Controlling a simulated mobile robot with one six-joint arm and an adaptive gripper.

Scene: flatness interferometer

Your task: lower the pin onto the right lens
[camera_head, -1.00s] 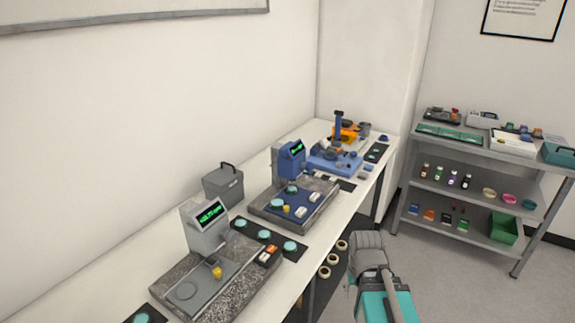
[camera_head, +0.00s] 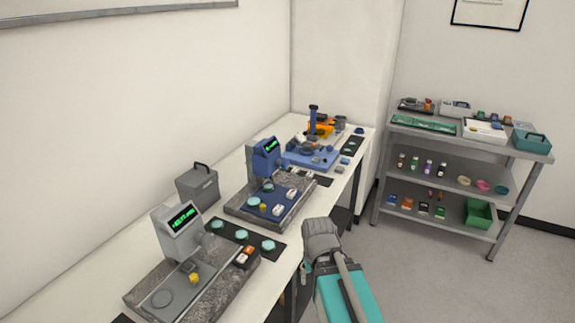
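A grey gauge station (camera_head: 178,233) with a green display stands on a speckled stone base (camera_head: 225,290) at the front of the bench. A small yellow knob (camera_head: 194,278) sits on its plate, beside a ring mark. Behind it is a blue gauge station (camera_head: 264,160) with a lit display. Pale teal discs, likely lenses, lie on a black mat (camera_head: 255,236) between the stations; the rightmost disc (camera_head: 268,245) is nearest the bench edge. More teal discs lie on the blue station's plate. I cannot make out a pin. My arm shows at bottom centre, but no gripper fingers are visible.
A grey case (camera_head: 197,185) stands by the wall. A blue and orange apparatus (camera_head: 312,150) is at the bench's far end. A grey shelf rack (camera_head: 455,150) with bottles and bins stands at the right. The floor between is clear.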

